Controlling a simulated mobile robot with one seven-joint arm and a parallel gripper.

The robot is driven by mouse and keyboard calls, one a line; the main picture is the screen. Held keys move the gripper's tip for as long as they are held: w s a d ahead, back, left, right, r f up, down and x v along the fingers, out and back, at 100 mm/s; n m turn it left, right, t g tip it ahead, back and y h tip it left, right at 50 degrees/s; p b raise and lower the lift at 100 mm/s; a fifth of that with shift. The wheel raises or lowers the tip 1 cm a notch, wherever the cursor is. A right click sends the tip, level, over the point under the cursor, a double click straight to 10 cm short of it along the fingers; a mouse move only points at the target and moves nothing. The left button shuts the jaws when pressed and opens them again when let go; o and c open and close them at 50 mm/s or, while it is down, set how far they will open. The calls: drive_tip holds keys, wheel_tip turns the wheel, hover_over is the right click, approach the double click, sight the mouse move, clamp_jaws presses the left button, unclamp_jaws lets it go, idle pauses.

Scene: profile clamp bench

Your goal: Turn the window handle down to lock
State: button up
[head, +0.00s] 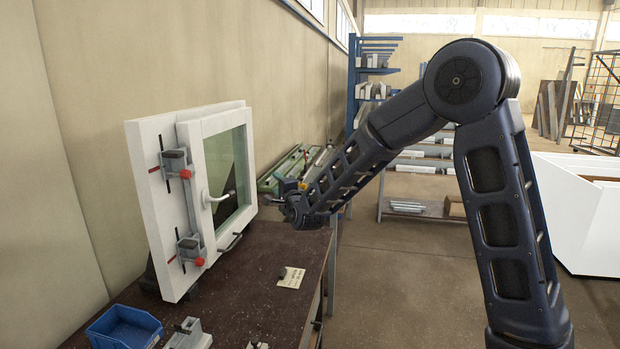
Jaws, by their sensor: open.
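The white window frame (212,129) stands upright in a white clamp panel (145,185) on the bench, at the left of the head view. Its pale window handle (222,197) sits on the left side of the sash, and its lever points right, roughly level. My gripper (272,201) is to the right of the handle, apart from it, with clear air between them. It is small in the picture and partly merges with the dark wrist. It is open and holds nothing that I can see.
Two grey clamps with red knobs (176,164) grip the panel's left side. A blue bin (124,327) and grey metal parts (188,335) lie at the bench front. A small tag (291,277) lies on the dark bench top (235,290). The wall (100,70) is close behind.

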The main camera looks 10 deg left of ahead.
drive_tip(key=w+d+r+n+g+h, duration=0.1)
drive_tip(key=w+d+r+n+h, duration=0.1)
drive_tip(key=d, duration=0.8)
drive_tip(key=shift+w+r, duration=0.4)
drive_tip(key=shift+w, duration=0.2)
